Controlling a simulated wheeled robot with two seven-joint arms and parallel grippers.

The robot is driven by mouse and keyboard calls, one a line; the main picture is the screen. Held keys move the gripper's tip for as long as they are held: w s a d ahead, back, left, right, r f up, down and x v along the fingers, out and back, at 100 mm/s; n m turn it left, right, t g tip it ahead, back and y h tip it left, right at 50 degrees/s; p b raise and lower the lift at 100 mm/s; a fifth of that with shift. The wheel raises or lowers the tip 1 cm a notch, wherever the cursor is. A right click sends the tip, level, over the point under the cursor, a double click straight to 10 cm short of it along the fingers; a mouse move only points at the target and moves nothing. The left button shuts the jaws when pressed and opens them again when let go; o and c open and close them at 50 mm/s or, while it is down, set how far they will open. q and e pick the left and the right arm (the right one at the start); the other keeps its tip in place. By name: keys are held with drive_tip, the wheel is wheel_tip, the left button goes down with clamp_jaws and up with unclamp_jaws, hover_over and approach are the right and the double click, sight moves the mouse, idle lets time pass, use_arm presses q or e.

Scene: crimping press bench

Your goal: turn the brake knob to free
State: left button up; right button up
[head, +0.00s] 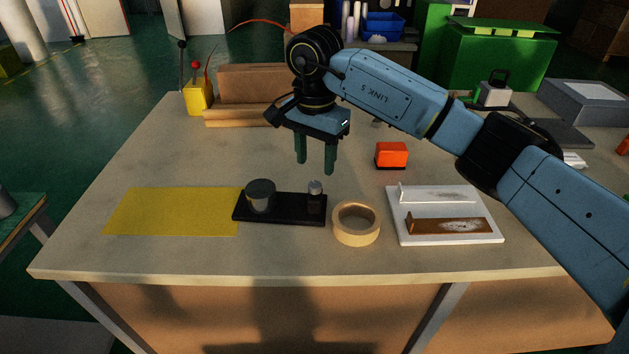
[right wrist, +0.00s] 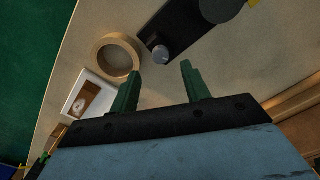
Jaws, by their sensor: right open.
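A black base plate (head: 285,209) lies on the bench, with a wide dark cylinder (head: 260,196) at its left end and a small knob (head: 315,190) with a grey top at its right end. I take the small knob to be the brake knob; no label is readable. In the right wrist view the knob (right wrist: 161,53) shows just beyond the fingertips, roughly between them. My right gripper (head: 315,170) points down, open and empty, above and behind the plate, apart from the knob. My left gripper is not in view.
A tape roll (head: 356,236) sits right of the plate, and a white tray (head: 398,228) with a brown piece is further right. A yellow mat (head: 170,211) lies left. An orange block (head: 391,155), a yellow box with a red knob (head: 197,96) and cardboard (head: 262,82) stand behind.

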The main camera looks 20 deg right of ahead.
sight(315, 184)
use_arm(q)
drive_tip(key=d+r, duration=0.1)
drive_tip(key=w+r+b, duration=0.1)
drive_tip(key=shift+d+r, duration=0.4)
use_arm(e)
wheel_tip(315, 184, down, 6)
drive_tip(key=shift+r, duration=0.15)
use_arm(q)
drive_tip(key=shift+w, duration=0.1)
use_arm(e)
drive_tip(key=c, duration=1)
